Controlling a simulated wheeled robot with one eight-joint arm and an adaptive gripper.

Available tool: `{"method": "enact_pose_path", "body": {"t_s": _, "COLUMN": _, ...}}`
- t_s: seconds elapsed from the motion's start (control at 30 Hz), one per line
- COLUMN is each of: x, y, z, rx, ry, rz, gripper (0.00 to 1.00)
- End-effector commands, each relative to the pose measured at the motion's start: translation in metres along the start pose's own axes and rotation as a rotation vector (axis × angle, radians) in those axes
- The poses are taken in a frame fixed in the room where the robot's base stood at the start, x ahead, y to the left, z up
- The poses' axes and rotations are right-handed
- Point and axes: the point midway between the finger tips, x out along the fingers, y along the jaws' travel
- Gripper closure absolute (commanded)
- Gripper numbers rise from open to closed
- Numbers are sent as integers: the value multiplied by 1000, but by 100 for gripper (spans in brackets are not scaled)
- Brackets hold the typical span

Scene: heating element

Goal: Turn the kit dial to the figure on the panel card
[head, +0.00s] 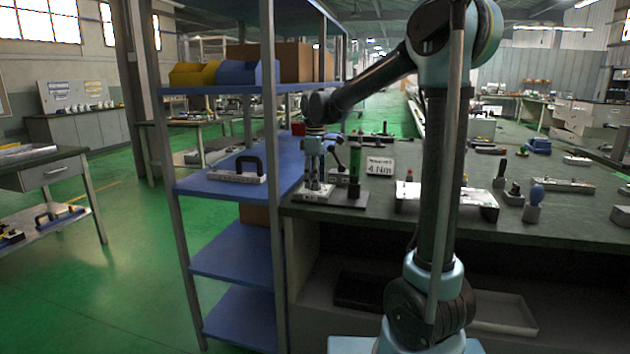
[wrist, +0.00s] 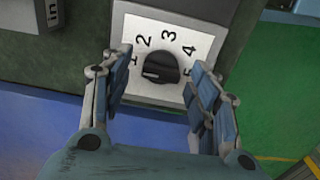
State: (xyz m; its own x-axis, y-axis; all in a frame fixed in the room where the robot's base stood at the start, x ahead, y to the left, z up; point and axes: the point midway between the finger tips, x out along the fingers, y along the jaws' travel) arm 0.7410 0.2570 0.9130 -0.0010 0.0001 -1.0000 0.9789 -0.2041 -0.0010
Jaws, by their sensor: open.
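The kit dial is a round black knob (wrist: 157,68) on a white plate (wrist: 178,30) marked 1 to 5. Its white pointer line is on the left side of the knob, near the 1. In the head view the dial's plate (head: 312,196) lies at the bench's left end, and the knob is hidden by my gripper. The panel card (head: 380,167) is white and reads 4 Nm. My gripper (wrist: 159,60) is open, one finger on each side of the knob with visible gaps. In the head view my gripper (head: 314,178) points straight down over the plate.
A stand with a green upright tool (head: 355,165) is close on the right of my gripper. A blue shelf rack (head: 225,187) adjoins the bench on the left, with a black-handled item (head: 248,168). A white tray (head: 447,195) and several tools lie further right on the bench.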

Motion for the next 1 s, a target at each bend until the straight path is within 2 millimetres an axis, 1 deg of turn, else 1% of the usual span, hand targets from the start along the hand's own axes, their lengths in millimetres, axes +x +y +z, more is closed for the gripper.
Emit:
{"method": "enact_pose_path", "body": {"t_s": 0.13, "x": 0, "y": 0, "z": 0, "rx": 0, "ry": 0, "rz": 0, "gripper": 45}}
{"method": "enact_pose_path", "body": {"t_s": 0.17, "x": 0, "y": 0, "z": 0, "rx": 0, "ry": 0, "rz": 0, "gripper": 47}}
{"method": "enact_pose_path", "body": {"t_s": 0.2, "x": 0, "y": 0, "z": 0, "rx": 0, "ry": 0, "rz": 0, "gripper": 56}}
{"method": "enact_pose_path", "body": {"t_s": 0.27, "x": 0, "y": 0, "z": 0, "rx": 0, "ry": 0, "rz": 0, "gripper": 70}}
{"method": "enact_pose_path", "body": {"t_s": 0.3, "x": 0, "y": 0, "z": 0, "rx": 0, "ry": 0, "rz": 0, "gripper": 79}}
{"method": "enact_pose_path", "body": {"t_s": 0.33, "x": 0, "y": 0, "z": 0, "rx": 0, "ry": 0, "rz": 0, "gripper": 86}}
{"method": "enact_pose_path", "body": {"t_s": 0.37, "x": 0, "y": 0, "z": 0, "rx": 0, "ry": 0, "rz": 0, "gripper": 89}}
{"method": "enact_pose_path", "body": {"t_s": 0.6, "x": 0, "y": 0, "z": -1, "rx": 5, "ry": 0, "rz": 1, "gripper": 89}}
{"method": "enact_pose_path", "body": {"t_s": 0.77, "x": 0, "y": 0, "z": -1, "rx": 44, "ry": 0, "rz": 2, "gripper": 89}}
{"method": "enact_pose_path", "body": {"t_s": 1.0, "x": 0, "y": 1, "z": -1, "rx": 191, "ry": 0, "rz": 3, "gripper": 89}}
